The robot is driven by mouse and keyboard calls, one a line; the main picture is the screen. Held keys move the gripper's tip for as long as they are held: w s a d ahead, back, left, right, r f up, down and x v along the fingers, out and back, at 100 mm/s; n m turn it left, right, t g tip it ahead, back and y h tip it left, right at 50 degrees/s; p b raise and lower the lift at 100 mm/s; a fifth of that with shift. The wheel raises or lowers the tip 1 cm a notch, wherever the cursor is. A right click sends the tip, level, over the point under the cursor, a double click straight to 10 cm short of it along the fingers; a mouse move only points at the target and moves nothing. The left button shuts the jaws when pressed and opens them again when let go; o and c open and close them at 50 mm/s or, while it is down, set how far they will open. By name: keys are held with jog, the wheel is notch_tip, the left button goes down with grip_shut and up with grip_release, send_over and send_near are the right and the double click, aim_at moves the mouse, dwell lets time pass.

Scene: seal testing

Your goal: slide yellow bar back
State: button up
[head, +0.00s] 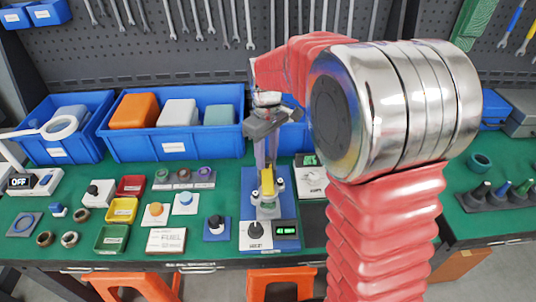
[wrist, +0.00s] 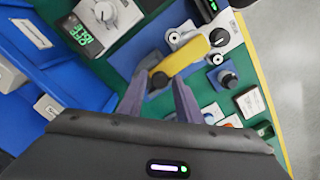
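The yellow bar (head: 267,183) sits on a blue-based test fixture (head: 248,208) near the middle of the bench. In the wrist view the yellow bar (wrist: 184,58) runs diagonally, with a dark round knob (wrist: 158,80) at its near end. My gripper (wrist: 162,82) is open, its two purple fingers apart on either side of that knob end. I cannot tell whether either finger touches it. In the head view my gripper (head: 265,162) points down just behind the bar, and the fingers partly hide the back of the fixture.
A dark knob (head: 255,229) and a green-lit display (head: 286,228) stand at the fixture's front. Blue bins (head: 172,146) line the back; small parts crowd the left bench.

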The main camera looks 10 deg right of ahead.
grip_shut()
dwell(0.4)
jog(key=w+d, duration=0.1)
jog(key=w, duration=0.6)
jog(key=shift+d, duration=0.2)
jog(key=shift+r, duration=0.15)
jog(key=shift+o, duration=1.3)
grip_release()
